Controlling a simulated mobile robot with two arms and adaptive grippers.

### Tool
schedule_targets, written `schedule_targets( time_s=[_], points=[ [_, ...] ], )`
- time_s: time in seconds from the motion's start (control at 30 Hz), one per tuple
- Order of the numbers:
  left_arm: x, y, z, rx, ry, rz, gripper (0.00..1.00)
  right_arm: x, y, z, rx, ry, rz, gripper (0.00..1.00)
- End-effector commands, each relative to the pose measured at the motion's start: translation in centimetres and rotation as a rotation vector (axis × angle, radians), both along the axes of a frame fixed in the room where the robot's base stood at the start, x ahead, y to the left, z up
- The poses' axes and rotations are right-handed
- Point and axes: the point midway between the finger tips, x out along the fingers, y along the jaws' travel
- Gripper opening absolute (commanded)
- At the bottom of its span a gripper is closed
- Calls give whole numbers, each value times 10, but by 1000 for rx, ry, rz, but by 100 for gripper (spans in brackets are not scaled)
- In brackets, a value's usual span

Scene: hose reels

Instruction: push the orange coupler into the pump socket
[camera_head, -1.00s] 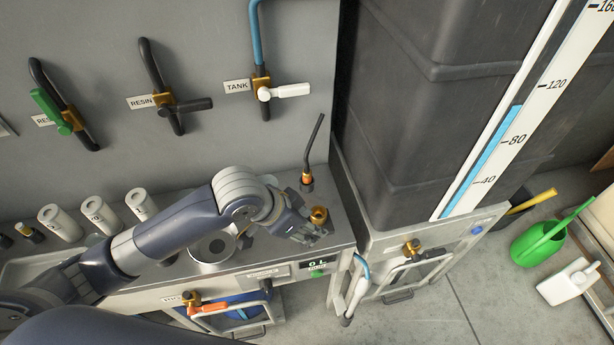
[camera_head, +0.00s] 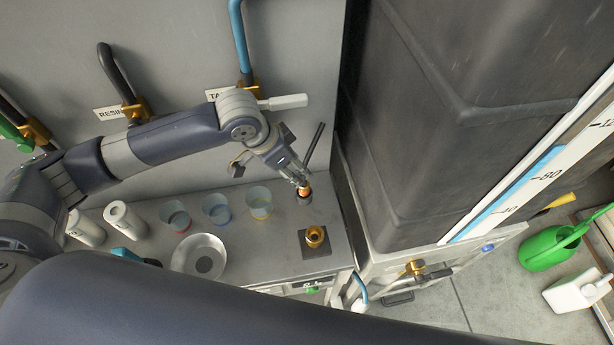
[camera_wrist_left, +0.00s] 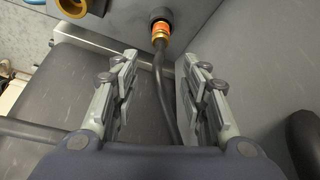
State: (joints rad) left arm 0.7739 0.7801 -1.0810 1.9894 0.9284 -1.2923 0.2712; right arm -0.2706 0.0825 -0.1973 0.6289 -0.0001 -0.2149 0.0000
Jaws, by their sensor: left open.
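The orange coupler (camera_head: 304,192) stands in a dark round holder at the back right of the bench, with a black hose rising from it. A brass socket (camera_head: 314,237), likely the pump socket, sits open on a dark square plate in front of it. My left gripper (camera_head: 299,180) is at the coupler, partly covering it. In the left wrist view the fingers (camera_wrist_left: 158,75) are open on either side of the black hose (camera_wrist_left: 165,85). The coupler (camera_wrist_left: 160,32) shows beyond the fingertips, and the brass socket (camera_wrist_left: 72,6) is at upper left. My right gripper is not in view.
Several clear cups (camera_head: 217,208), a round silver dish (camera_head: 199,257) and pale cylinders (camera_head: 122,217) stand on the bench to the left. A dark tank (camera_head: 430,110) rises close on the right. The white TANK valve handle (camera_head: 284,102) is near my left arm.

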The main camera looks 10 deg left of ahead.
Motion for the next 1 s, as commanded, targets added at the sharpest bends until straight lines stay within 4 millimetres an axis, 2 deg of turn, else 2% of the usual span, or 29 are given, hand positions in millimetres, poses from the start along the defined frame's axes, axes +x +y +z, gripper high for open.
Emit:
schedule_targets(
  time_s=[0.2,0.37,0.47,0.73,1.0],
  points=[
    [8,-9,-32,1,3,0,41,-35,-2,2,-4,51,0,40],
    [11,-12,-42,1,2,-1,41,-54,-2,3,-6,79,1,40],
    [14,-13,-49,2,2,0,41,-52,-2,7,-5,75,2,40],
    [25,-19,-82,2,3,-1,41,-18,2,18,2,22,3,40],
    [27,-21,-90,2,0,-1,41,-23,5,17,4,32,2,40]
  ],
)
